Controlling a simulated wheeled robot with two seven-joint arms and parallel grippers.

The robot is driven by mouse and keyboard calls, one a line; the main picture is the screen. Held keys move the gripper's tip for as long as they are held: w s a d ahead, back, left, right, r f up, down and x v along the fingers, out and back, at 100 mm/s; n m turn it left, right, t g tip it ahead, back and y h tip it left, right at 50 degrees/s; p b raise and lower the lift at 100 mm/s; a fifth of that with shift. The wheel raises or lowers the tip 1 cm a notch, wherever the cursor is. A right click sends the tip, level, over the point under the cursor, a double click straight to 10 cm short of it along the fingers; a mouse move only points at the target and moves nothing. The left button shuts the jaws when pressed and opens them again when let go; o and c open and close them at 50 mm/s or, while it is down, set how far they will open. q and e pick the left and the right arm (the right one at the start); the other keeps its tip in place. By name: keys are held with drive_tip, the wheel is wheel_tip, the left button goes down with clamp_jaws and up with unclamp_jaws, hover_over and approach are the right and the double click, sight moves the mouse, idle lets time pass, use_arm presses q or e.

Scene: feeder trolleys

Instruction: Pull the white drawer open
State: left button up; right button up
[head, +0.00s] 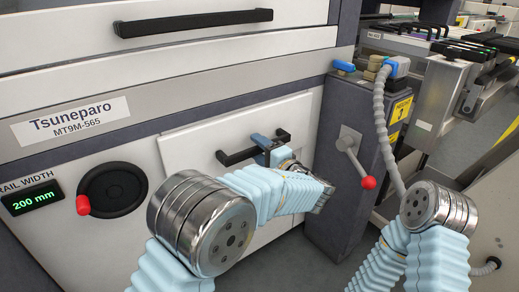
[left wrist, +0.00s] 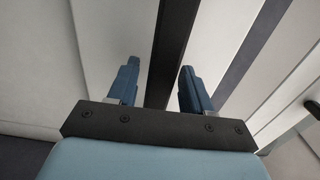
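The white drawer front (head: 188,146) is a pale panel low on the machine, with a black bar handle (head: 236,157). It looks flush with the body around it. My left gripper (head: 268,141) is at the right part of this handle. In the left wrist view, the black handle (left wrist: 164,50) runs between the two blue fingers of my left gripper (left wrist: 160,78), with a visible gap on each side. The gripper is open around the bar. My left wrist and hand hide part of the drawer's right side. My right gripper is not in view.
Another white front with a long black handle (head: 195,22) is above. A rail-width dial (head: 112,189) with a red knob is at left. A grey post with a red-tipped lever (head: 355,157) and a ribbed hose (head: 384,120) stands close at right.

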use_arm(q)
clamp_jaws()
